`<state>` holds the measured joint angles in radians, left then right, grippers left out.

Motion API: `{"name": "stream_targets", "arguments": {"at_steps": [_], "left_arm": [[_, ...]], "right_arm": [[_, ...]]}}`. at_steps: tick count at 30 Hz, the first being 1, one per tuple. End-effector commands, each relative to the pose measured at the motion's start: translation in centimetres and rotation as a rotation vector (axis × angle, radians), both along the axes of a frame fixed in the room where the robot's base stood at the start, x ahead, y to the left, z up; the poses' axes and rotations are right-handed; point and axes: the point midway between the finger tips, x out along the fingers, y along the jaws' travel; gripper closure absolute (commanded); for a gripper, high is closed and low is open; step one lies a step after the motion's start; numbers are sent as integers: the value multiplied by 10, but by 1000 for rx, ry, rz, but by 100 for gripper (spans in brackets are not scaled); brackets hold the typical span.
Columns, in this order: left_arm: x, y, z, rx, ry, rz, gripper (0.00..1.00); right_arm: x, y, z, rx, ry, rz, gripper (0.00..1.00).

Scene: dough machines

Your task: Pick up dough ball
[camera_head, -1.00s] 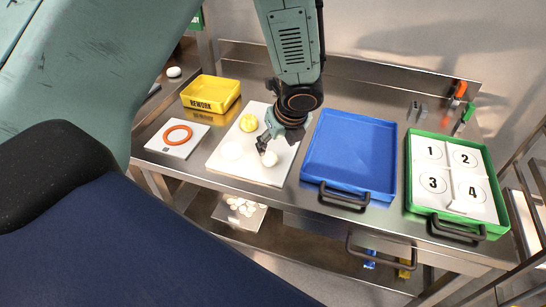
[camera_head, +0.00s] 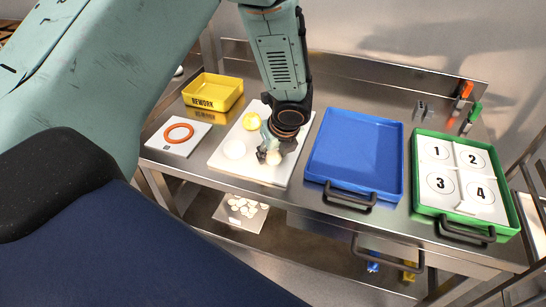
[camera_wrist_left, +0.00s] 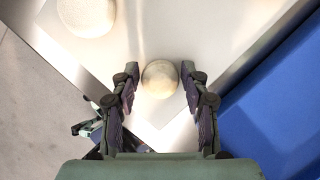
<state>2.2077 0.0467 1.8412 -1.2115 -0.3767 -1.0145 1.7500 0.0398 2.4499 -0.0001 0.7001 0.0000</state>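A pale dough ball (camera_head: 274,158) sits on the white board (camera_head: 262,176), partly hidden by my left gripper (camera_head: 268,154). In the left wrist view the same ball (camera_wrist_left: 160,79) lies between the two fingertips of my left gripper (camera_wrist_left: 160,72). The fingers are open, with a narrow gap on each side of the ball. A second, whiter dough ball (camera_head: 234,149) lies on the board to the left and also shows at the top left of the wrist view (camera_wrist_left: 86,14). My right gripper is not in view.
A blue tray (camera_head: 312,172) stands right of the board, and a green-rimmed tray (camera_head: 416,190) with numbered circles 1 to 4 stands further right. A yellow REWORK bin (camera_head: 204,103) and a white plate with an orange ring (camera_head: 168,138) are at the left.

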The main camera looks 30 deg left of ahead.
Motion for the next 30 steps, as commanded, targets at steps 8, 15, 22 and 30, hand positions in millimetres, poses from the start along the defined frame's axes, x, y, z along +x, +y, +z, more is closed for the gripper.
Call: {"name": "stream_targets", "arguments": {"at_steps": [8, 15, 22, 30], "left_arm": [[0, 0, 0, 0, 0, 0, 81], [-1, 0, -1, 0, 2, 0, 93], [-1, 0, 8, -1, 2, 1, 93], [0, 0, 63, -1, -3, 1, 93]], "right_arm": [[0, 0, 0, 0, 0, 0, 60], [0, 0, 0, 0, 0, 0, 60], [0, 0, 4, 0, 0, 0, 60], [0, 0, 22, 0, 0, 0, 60]]}}
